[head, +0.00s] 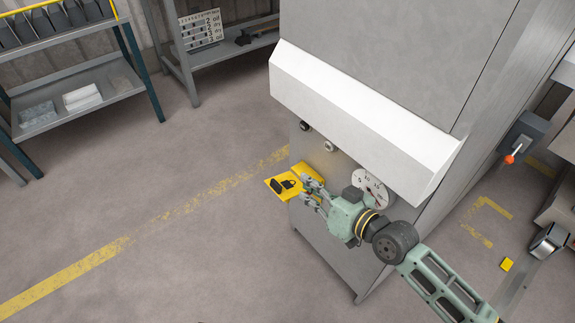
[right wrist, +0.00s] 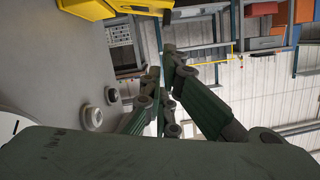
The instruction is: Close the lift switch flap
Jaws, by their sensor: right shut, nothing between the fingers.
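The lift switch flap (head: 281,185) is a yellow plate with a black padlock symbol. In the head view it stands out to the left from the yellow housing (head: 311,169) on the grey machine's front, so it is open. Yellow parts of the flap or its housing (right wrist: 100,9) show at the top left of the right wrist view. My right gripper (head: 306,189) is shut and empty, with its fingertips close by the flap's right side. I cannot tell whether they touch it. The fingers hide part of the housing. My left gripper is not in view.
The machine front (head: 330,240) carries a round dial (head: 371,189), two knobs (head: 318,137) and a sloping white hood (head: 350,115) above. A lever box (head: 522,137) sits on its right side. Shelves (head: 75,95) stand at the back left. The floor left of the machine is clear.

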